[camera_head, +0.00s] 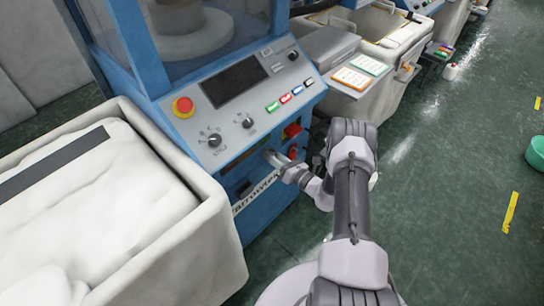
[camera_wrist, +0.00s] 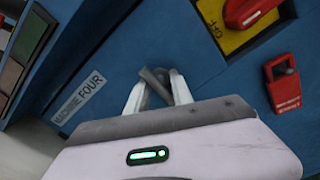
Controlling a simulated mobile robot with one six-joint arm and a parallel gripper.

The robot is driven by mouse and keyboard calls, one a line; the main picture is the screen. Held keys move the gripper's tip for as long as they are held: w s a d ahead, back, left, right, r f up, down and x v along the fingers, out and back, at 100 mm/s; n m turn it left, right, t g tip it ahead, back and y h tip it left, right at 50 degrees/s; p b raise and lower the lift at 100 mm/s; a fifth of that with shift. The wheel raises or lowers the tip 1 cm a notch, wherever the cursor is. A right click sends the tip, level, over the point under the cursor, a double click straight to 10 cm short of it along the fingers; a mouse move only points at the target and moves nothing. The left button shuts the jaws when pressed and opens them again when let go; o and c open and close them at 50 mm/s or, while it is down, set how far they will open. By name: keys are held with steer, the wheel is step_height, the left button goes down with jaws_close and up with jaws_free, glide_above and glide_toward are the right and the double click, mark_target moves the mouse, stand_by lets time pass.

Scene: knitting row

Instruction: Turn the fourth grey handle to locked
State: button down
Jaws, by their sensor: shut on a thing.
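A blue machine (camera_head: 200,150) stands in the middle of the head view, with a label reading MACHINE FOUR (camera_wrist: 78,98) in the wrist view. My gripper (camera_wrist: 158,84) is at the machine's front panel, and its two pale fingers are shut on a short grey handle (camera_wrist: 153,78). The handle sits tilted in the wrist view, and its lower part is hidden between the fingers. In the head view my gripper (camera_head: 277,160) reaches the panel below the control desk. The handle is too small there to make out clearly.
A red switch (camera_wrist: 243,12) on a yellow plate (camera_wrist: 225,38) and a red lock-like part (camera_wrist: 282,84) are right of the handle. A white bin (camera_head: 205,215) stands close on the left. Green floor (camera_head: 450,180) is open on the right, with a green bucket (camera_head: 537,155).

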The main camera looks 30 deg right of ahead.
steer(key=shift+r, duration=0.1)
stand_by(0.3)
steer(key=c, duration=1.5)
jaws_free()
steer(key=shift+o, duration=0.2)
steer(key=shift+s+d, duration=0.1)
steer(key=p+v, duration=0.4)
steer(key=v, duration=1.3)
